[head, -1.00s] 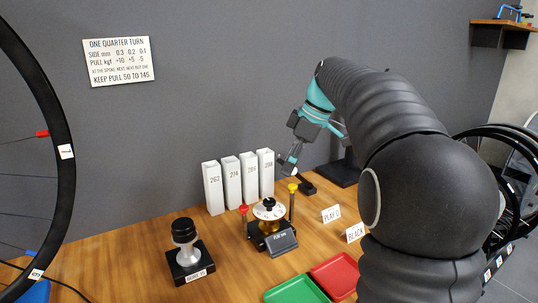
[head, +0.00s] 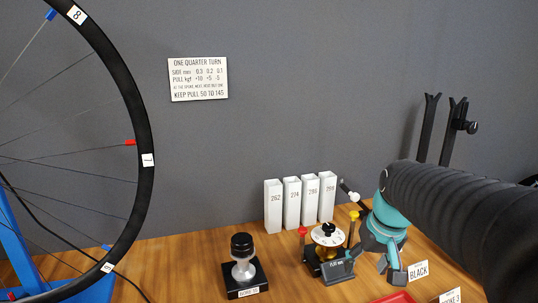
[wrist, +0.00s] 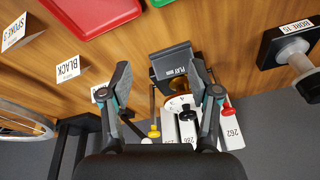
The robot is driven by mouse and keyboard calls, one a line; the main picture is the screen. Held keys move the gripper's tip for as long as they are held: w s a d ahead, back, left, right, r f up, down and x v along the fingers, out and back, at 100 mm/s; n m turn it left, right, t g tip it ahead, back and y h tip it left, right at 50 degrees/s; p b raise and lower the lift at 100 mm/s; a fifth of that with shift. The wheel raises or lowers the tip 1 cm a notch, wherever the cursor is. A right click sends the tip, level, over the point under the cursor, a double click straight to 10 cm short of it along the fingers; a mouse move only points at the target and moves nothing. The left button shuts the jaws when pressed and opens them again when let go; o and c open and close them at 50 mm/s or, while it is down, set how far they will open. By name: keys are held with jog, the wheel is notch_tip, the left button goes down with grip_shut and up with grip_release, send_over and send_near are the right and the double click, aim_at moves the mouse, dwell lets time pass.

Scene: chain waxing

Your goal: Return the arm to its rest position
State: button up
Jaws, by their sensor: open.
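My gripper (head: 372,262) hangs over the workbench at the right of the head view, fingers pointing down. My black, ribbed arm reaches in from the right edge. In the wrist view the two fingers of my gripper (wrist: 160,84) are spread apart, with nothing held between them. In the wrist view the stand's dark plate (wrist: 171,62) shows between and beyond the fingertips. I cannot tell whether the gripper touches the stand.
White numbered boxes (head: 292,204) stand behind the gauge. A black post labelled "BORE 15" (head: 242,268) is to its left. A spoked wheel (head: 147,130) fills the left. Red (wrist: 100,12) and green trays and a "BLACK" card (wrist: 68,69) lie nearby.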

jog(key=s+a+t, duration=0.1)
jog(key=s+a, duration=0.1)
jog(key=s, duration=0.5)
jog(key=s+a+f+t, duration=0.1)
jog(key=s+a, duration=0.1)
jog(key=s, duration=0.6)
jog(key=shift+s+a+f+h+p, duration=0.2)
jog(key=shift+f+h+p, duration=0.1)
jog(key=shift+p, duration=0.05)
